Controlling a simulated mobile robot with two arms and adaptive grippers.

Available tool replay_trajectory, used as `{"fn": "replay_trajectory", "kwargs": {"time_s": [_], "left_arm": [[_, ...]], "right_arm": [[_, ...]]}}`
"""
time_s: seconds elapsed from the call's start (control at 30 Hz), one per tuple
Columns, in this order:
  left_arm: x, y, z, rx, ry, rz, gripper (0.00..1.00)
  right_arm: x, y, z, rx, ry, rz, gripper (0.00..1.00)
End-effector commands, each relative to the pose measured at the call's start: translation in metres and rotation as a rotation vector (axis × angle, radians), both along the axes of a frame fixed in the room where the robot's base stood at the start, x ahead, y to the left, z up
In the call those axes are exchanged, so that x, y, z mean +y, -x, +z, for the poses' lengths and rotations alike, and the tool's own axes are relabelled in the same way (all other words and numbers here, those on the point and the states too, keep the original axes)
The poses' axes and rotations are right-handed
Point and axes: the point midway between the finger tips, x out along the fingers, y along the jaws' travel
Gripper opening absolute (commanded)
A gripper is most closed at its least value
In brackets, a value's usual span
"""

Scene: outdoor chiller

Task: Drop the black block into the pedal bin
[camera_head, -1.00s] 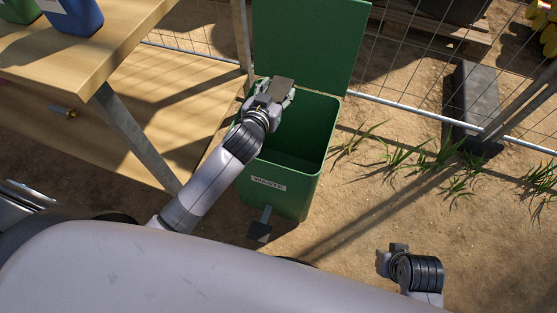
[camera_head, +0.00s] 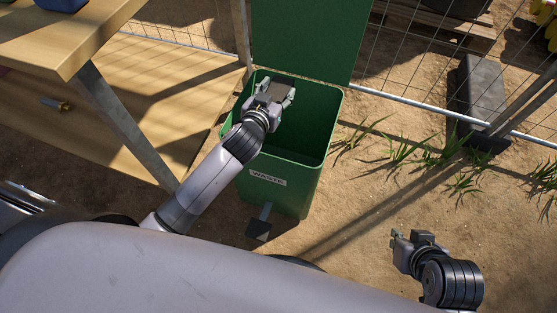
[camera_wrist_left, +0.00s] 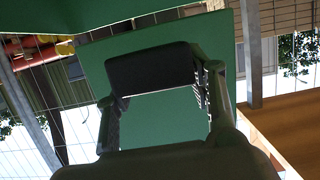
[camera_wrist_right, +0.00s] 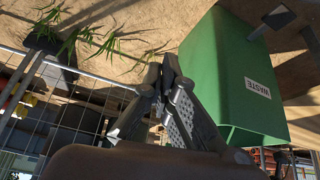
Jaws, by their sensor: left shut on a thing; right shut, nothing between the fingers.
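The green pedal bin (camera_head: 280,188) stands on the dirt with its lid (camera_head: 305,40) raised and a WASTE label on its front. My left gripper (camera_head: 279,93) is over the bin's opening, shut on the black block (camera_head: 284,88). In the left wrist view the block (camera_wrist_left: 152,72) spans between both fingers, with green behind it. My right gripper (camera_head: 405,240) is shut and empty, low over the ground to the right of the bin. In the right wrist view its fingers (camera_wrist_right: 165,75) are together, with the bin (camera_wrist_right: 230,75) beside them.
A wooden table (camera_head: 75,35) with a lower shelf stands left of the bin. A wire fence (camera_head: 400,60) runs behind it, with a dark fence foot (camera_head: 478,95) and grass tufts at right. The bin's pedal (camera_head: 258,229) sticks out in front.

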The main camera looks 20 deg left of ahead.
Motion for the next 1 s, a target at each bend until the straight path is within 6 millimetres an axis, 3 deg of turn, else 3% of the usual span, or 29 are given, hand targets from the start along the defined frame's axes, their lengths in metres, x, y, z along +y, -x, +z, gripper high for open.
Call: {"fn": "replay_trajectory", "kwargs": {"time_s": [0.5,1.0], "left_arm": [[0.0,0.0,-0.012,-0.001,-0.001,0.0,0.15],[0.0,0.0,-0.013,-0.001,0.0,0.0,0.15]], "right_arm": [[0.021,-0.06,0.03,-0.315,-0.068,0.025,0.0],[0.024,-0.069,0.038,-0.372,-0.08,0.029,0.0]]}}
